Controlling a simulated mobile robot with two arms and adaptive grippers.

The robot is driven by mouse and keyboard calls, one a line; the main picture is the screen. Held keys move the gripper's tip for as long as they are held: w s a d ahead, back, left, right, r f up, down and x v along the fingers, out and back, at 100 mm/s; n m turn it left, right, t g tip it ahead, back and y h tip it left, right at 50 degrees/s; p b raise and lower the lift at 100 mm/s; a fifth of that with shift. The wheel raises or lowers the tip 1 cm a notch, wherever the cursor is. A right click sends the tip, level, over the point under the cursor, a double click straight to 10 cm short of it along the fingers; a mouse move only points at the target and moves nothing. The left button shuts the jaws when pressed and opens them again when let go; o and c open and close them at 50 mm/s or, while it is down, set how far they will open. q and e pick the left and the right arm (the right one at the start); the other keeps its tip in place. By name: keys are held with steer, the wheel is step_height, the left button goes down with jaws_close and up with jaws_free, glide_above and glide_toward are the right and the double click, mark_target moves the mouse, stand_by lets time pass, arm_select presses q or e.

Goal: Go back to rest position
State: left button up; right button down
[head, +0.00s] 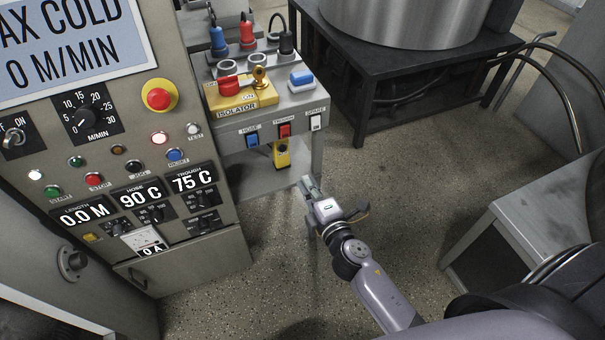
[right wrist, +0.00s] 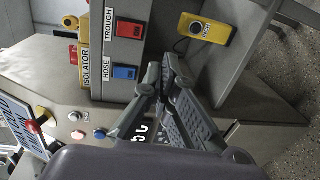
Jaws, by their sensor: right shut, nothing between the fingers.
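My right gripper (head: 308,184) is shut and empty. In the head view it hangs in the open space in front of the small bench with the isolator, below the row of rocker switches. In the right wrist view its fingers (right wrist: 165,75) meet at their tips, with the switches and a yellow pendant beyond them. It appears apart from the bench and the panel. My left gripper is not in view.
The control panel (head: 125,185) stands at the left with knobs, buttons and displays. The isolator (head: 240,98) and rocker switches (head: 284,130) are on the bench. A yellow pendant (head: 281,153) hangs below. A dark table (head: 400,75) carries a large metal vessel (head: 405,22). A grey table (head: 540,200) stands right. Floor between is clear.

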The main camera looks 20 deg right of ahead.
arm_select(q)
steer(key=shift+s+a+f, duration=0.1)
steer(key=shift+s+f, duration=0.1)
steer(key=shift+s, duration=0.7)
